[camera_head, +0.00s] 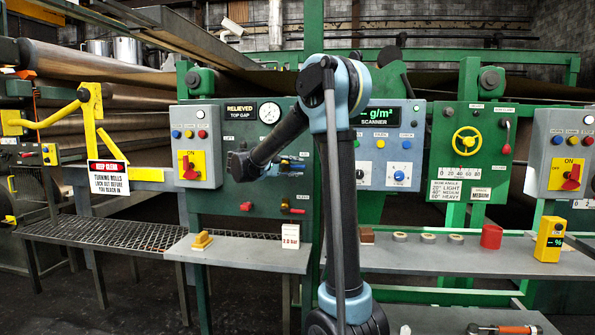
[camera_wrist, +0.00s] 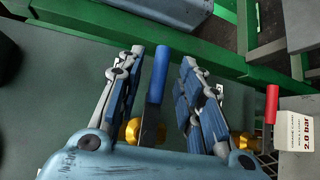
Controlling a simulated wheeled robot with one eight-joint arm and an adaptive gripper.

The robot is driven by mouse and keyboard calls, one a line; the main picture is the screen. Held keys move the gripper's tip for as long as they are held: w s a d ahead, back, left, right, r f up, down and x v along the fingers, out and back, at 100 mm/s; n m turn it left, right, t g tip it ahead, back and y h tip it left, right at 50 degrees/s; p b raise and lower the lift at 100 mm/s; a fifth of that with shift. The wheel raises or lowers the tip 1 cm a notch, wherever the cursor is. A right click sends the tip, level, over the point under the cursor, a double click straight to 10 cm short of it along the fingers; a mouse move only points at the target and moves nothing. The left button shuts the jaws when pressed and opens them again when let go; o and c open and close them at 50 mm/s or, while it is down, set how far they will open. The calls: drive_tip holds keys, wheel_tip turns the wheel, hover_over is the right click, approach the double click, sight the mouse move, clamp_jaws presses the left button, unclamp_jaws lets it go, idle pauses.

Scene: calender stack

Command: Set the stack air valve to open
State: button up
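A valve with a blue lever handle (camera_wrist: 158,75) and a brass body (camera_wrist: 131,132) shows in the wrist view. My gripper (camera_wrist: 163,58) is open, with one finger on each side of the blue handle and a gap showing on both sides. A second valve with a red lever handle (camera_wrist: 271,104) is to the right, outside the fingers. In the head view my gripper (camera_head: 292,163) is at the green panel (camera_head: 225,195), and its blue pads hide the blue handle's details. The red-handled valve (camera_head: 291,209) is below it. I cannot read which valve is the stack air valve.
A "2.0 bar" card (camera_wrist: 300,135) stands beside the red handle; it also shows in the head view (camera_head: 290,236). A grey shelf (camera_head: 235,255) with a yellow block (camera_head: 202,241) runs below.

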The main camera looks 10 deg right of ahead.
drive_tip(key=shift+x, duration=1.15)
drive_tip(key=shift+c, duration=0.6)
